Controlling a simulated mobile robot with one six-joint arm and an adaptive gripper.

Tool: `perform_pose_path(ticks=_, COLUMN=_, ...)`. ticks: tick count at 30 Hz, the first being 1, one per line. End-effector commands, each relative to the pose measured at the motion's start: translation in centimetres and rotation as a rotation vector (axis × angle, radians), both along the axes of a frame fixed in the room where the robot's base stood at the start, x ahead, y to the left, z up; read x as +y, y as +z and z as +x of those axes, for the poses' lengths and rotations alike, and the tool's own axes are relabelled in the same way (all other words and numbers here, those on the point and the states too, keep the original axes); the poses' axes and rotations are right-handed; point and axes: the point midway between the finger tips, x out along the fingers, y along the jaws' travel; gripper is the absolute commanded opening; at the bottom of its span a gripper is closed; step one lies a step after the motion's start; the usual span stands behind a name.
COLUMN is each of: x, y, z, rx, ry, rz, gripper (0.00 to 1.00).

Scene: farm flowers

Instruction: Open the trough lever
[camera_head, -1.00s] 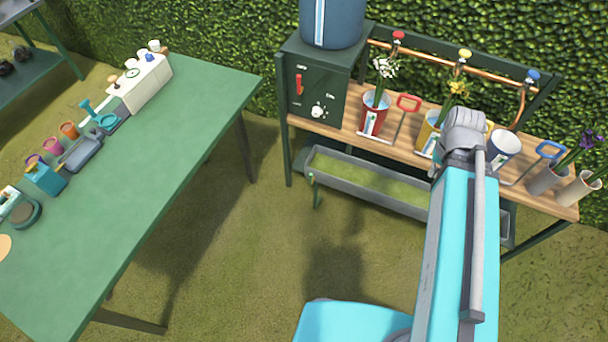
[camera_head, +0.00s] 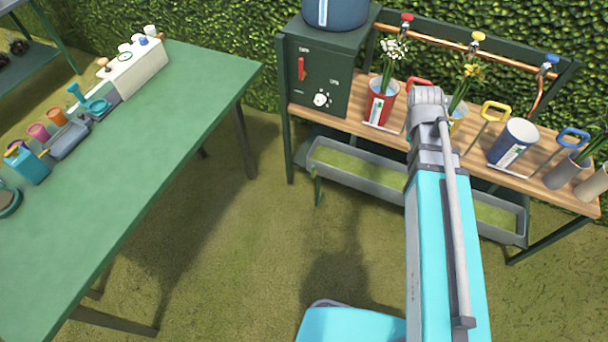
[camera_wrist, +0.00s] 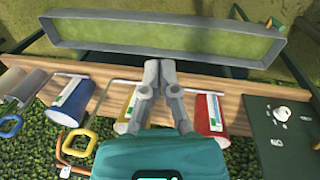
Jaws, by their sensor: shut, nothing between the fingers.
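The grey trough (camera_head: 365,186) lies below the front edge of the wooden bench, with a green surface inside; it also shows in the wrist view (camera_wrist: 75,42). A small dark green upright piece (camera_head: 317,190) stands at its left end; a green and orange piece (camera_wrist: 273,23) shows at the trough's right end in the wrist view. I cannot tell for sure which part is the trough lever. My gripper (camera_wrist: 160,64) is shut and empty, over the bench edge beside the middle of the trough, apart from that end piece. In the head view my arm hides the gripper.
A dark green panel (camera_head: 325,98) with a red lever (camera_head: 301,69) and a white knob (camera_head: 320,99) stands at the bench's left. A red pot (camera_head: 380,101), a blue-and-white pot (camera_head: 513,143) and flowers stand on the bench. A green table (camera_head: 160,150) is at left; grass between is clear.

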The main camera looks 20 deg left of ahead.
Motion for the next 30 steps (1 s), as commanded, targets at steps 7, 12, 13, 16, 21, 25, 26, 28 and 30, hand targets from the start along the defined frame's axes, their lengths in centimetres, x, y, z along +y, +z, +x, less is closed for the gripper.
perform_pose_path(ticks=7, x=5.3, y=-5.7, z=2.9, rx=-0.031, ry=0.008, rz=-0.069, gripper=0.0)
perform_pose_path(ticks=12, x=9.0, y=-8.8, z=4.3, rx=-0.059, ry=0.011, rz=-0.111, gripper=0.0)
perform_pose_path(ticks=13, x=9.7, y=-9.3, z=4.5, rx=-0.065, ry=0.011, rz=-0.119, gripper=0.0)
perform_pose_path(ticks=16, x=12.1, y=-11.1, z=5.2, rx=-0.085, ry=0.013, rz=-0.142, gripper=0.0)
perform_pose_path(ticks=21, x=16.2, y=-14.1, z=6.2, rx=-0.123, ry=0.016, rz=-0.18, gripper=0.0)
perform_pose_path(ticks=25, x=19.5, y=-16.4, z=6.7, rx=-0.155, ry=0.019, rz=-0.206, gripper=0.0)
perform_pose_path(ticks=26, x=20.3, y=-16.9, z=6.8, rx=-0.163, ry=0.019, rz=-0.212, gripper=0.0)
perform_pose_path(ticks=28, x=22.2, y=-18.1, z=7.0, rx=-0.182, ry=0.021, rz=-0.225, gripper=0.0)
perform_pose_path(ticks=30, x=24.1, y=-19.3, z=7.1, rx=-0.203, ry=0.022, rz=-0.238, gripper=0.0)
